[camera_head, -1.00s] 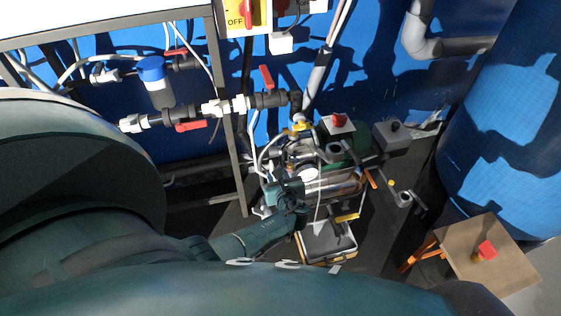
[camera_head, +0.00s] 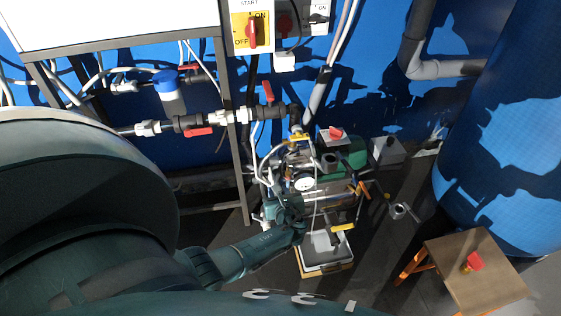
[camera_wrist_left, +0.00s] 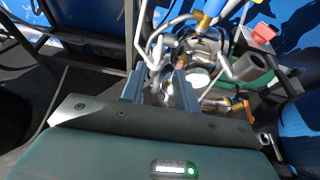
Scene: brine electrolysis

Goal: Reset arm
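My left arm comes in from the left in the head view and reaches toward the pump assembly (camera_head: 335,185) on the floor. My left gripper (camera_head: 285,203) is beside the near left side of this assembly, and its fingertips are hard to make out there. In the left wrist view, my left gripper (camera_wrist_left: 160,82) shows two grey fingers standing apart, with nothing held between them. Metal pipework (camera_wrist_left: 200,50) and a round white gauge face (camera_wrist_left: 198,77) lie beyond the fingers. I cannot tell whether the fingers touch anything. My right gripper is not in view.
A pipe with red-handled valves (camera_head: 230,117) and a metal frame leg (camera_head: 234,150) stand left of the pump. A tray (camera_head: 322,252) lies below it. A wooden stool (camera_head: 475,275) with a red-topped item (camera_head: 473,262) and a blue tank (camera_head: 505,150) are at right.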

